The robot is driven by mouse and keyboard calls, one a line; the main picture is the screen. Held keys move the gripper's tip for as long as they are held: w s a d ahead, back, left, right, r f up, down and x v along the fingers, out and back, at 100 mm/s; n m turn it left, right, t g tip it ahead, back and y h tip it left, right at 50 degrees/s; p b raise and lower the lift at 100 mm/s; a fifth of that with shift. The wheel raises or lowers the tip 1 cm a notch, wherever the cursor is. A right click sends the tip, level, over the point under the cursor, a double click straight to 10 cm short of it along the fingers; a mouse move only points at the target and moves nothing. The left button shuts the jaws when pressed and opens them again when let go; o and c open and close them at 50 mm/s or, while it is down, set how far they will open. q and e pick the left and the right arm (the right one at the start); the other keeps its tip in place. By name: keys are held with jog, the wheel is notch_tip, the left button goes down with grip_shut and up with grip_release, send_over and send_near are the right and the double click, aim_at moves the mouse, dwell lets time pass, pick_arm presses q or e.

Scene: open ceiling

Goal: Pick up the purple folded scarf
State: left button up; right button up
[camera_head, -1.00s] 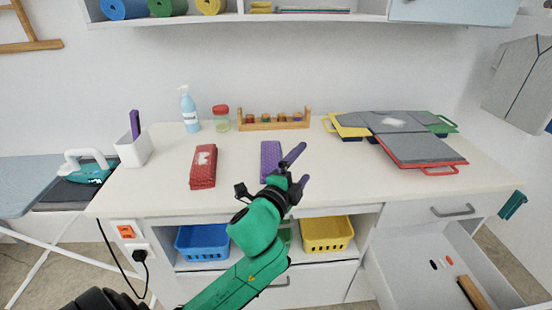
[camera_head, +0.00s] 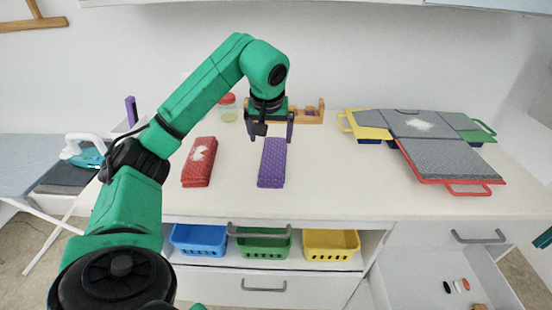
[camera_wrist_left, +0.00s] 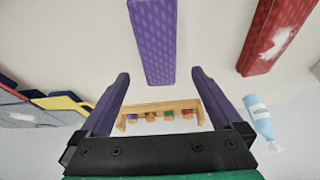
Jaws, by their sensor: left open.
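The purple folded scarf (camera_head: 272,165) lies flat on the white counter, its long side running front to back. It also shows at the top middle of the left wrist view (camera_wrist_left: 153,40). My left gripper (camera_head: 270,136) is open and empty, pointing down above the far end of the scarf in the head view. In the left wrist view its two purple fingers (camera_wrist_left: 160,85) are spread wide, with the scarf beyond their tips and nothing between them. My right gripper is not in view.
A red folded cloth (camera_head: 199,163) with a white patch lies left of the scarf. The counter (camera_head: 335,178) is clear between scarf and boards.

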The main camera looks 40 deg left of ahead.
aim_at(273, 154)
pick_arm(q)
jog(key=p+x, duration=0.1)
jog(key=x, duration=1)
jog(key=shift+w+f, duration=0.25)
jog(key=shift+w, duration=0.05)
jog(key=shift+r, duration=0.1)
jog(key=c, duration=1.1)
jog(key=shift+c, duration=0.2)
